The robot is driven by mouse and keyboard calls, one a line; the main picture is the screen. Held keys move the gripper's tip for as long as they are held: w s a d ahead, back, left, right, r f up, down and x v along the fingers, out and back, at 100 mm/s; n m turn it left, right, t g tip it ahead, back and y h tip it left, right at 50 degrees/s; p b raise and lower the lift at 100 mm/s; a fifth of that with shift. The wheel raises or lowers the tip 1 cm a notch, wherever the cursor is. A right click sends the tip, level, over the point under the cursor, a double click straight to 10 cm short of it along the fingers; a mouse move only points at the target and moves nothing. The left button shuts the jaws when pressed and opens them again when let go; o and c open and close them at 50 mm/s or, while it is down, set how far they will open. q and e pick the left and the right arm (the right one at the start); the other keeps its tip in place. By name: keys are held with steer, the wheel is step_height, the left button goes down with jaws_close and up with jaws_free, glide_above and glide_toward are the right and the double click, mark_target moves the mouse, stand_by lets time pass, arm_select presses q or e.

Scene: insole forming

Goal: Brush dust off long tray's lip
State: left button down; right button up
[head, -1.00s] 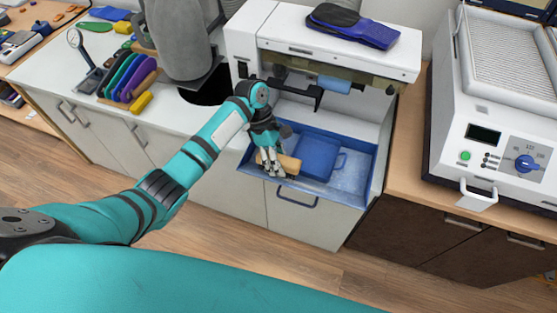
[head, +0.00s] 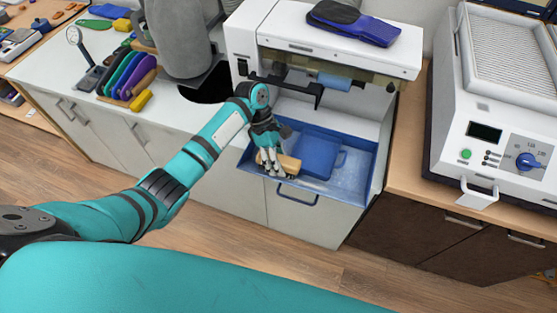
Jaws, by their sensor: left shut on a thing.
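The long blue tray (head: 348,190) sits low in the front of the white machine, with a dusty-looking, pale floor. Its front lip faces me, and a dark handle (head: 298,196) shows below it. My left gripper (head: 271,168) is over the left part of the tray at the front lip. It is shut on a brush with a tan wooden body (head: 289,164). The brush's underside is hidden, so I cannot tell whether it touches the lip. My right gripper is not in view.
A blue dustpan-like piece (head: 322,155) lies in the tray, right of the brush. A white heating unit (head: 490,110) stands on the right. Floor in front is clear.

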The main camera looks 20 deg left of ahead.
mark_target(287, 161)
arm_select(q)
steer(key=shift+d, duration=0.1)
steer(key=shift+d+r+p, duration=0.1)
steer(key=shift+d+p, duration=0.2)
steer(key=shift+d, duration=1.2)
steer(key=shift+s+d+f, duration=0.1)
steer(key=shift+d+f, duration=0.05)
steer(key=shift+d, duration=1.35)
steer(key=shift+s+d+f, duration=0.1)
steer(key=shift+d+f, duration=0.05)
steer(key=shift+d, duration=1.35)
steer(key=shift+s+d+r, duration=0.1)
steer(key=shift+d, duration=1.45)
steer(key=shift+s+d+r, duration=0.1)
steer(key=shift+d, duration=1.4)
steer(key=shift+w+a+r, duration=0.1)
steer(key=shift+w+a, duration=0.05)
steer(key=shift+a, duration=1.55)
steer(key=shift+w+a+f, duration=0.1)
steer(key=shift+a+f, duration=0.05)
steer(key=shift+a, duration=2.15)
steer(key=shift+w+a+f, duration=0.1)
steer(key=shift+a+f, duration=0.05)
steer(key=shift+a, duration=2.1)
steer(key=shift+a+r, duration=0.1)
steer(key=shift+a, duration=1.4)
